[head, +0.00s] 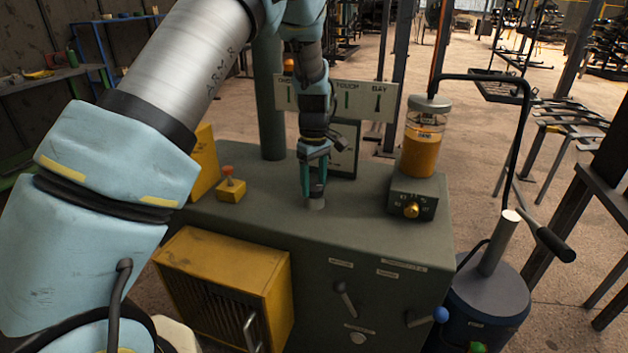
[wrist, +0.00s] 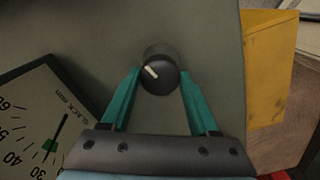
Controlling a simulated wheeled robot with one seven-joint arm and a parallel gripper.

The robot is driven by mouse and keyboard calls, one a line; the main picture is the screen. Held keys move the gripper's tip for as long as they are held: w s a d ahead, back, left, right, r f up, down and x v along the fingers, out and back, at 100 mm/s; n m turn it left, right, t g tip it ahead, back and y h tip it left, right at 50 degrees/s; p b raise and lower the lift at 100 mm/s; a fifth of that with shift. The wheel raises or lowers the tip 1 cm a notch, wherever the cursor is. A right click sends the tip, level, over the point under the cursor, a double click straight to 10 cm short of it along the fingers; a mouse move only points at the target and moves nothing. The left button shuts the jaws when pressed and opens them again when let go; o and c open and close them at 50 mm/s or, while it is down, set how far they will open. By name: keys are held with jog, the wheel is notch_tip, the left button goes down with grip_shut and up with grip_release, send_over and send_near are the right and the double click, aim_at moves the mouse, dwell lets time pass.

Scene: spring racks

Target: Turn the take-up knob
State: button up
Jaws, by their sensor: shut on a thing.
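The take-up knob (head: 315,205) is a small round grey knob on the flat top of the green-grey cabinet (head: 370,205). In the wrist view the knob (wrist: 159,76) is dark, with a white pointer line aimed to its upper left. My gripper (head: 314,190) points down at the cabinet top. In the wrist view its two teal fingers (wrist: 160,84) stand on either side of the knob, shut on it. The slack gauge (wrist: 42,130), a white dial with a dark needle and a green mark, shows at lower left; its needle points near the green mark.
A yellow box with a red button (head: 230,188) stands left of the knob. An amber oil jar (head: 420,150) stands at the right. A sign board (head: 360,98) rises behind. Levers (head: 345,298) and a yellow grille box (head: 225,290) are on the front.

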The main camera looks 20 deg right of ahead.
aim_at(314, 185)
jog(key=shift+n, duration=0.5)
jog(key=o, duration=1.4)
jog(key=shift+c, duration=0.2)
notch_tip(314, 185, up, 11)
jog(key=b, duration=0.1)
jog(key=shift+b, duration=0.4)
jog(key=shift+f, duration=0.1)
